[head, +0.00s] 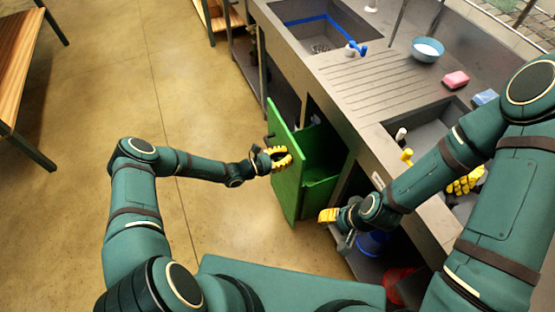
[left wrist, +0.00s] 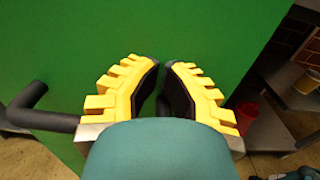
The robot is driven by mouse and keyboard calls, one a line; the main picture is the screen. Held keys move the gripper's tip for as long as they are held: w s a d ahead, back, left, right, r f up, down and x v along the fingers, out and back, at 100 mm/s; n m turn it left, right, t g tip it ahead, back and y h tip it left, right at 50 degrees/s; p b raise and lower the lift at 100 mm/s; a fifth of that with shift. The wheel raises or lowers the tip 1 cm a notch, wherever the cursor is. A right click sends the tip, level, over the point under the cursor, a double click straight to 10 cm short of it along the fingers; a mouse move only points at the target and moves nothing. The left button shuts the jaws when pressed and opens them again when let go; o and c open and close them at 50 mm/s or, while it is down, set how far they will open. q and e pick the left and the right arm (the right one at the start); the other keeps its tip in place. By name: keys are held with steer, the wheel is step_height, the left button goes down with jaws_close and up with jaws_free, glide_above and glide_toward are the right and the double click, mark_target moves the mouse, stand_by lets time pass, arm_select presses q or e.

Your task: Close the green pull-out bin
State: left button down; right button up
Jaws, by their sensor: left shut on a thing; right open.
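The green pull-out bin (head: 321,150) stands out from under the metal counter, with its front panel (head: 288,190) facing the open floor. My left gripper (head: 281,158) is at the outer face of this panel. In the left wrist view its yellow fingers (left wrist: 163,88) are shut around the dark bar handle (left wrist: 50,118), which is partly hidden by the gripper. The green panel (left wrist: 100,45) fills most of that view. My right gripper (head: 328,216) is open and empty, low beside the counter front, to the right of the panel.
The counter (head: 340,80) carries sinks, a blue bowl (head: 427,50) and a pink sponge (head: 455,80). A blue bucket (head: 372,244) and a red container (head: 400,284) sit on the lower shelf. Open floor (head: 200,90) lies left of the bin; a wooden bench (head: 22,60) is farther left.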

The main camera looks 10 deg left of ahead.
arm_select(q)
steer(key=b+x, duration=0.3)
steer(key=x, duration=1.1)
steer(key=shift+w+b, duration=0.15)
steer(key=shift+b, duration=0.15)
arm_select(e)
steer(key=f, duration=0.4)
steer(key=shift+w, duration=0.3)
arm_select(q)
steer(key=shift+d+r, duration=0.15)
steer(key=shift+r, duration=0.05)
steer(key=p+v, duration=0.2)
steer(key=v, duration=1.2)
steer(key=shift+f, duration=0.2)
arm_select(e)
steer(key=shift+s+a+r, duration=0.25)
steer(key=shift+s+r, duration=0.7)
steer(key=shift+s, duration=0.15)
arm_select(q)
steer(key=shift+s, duration=0.2)
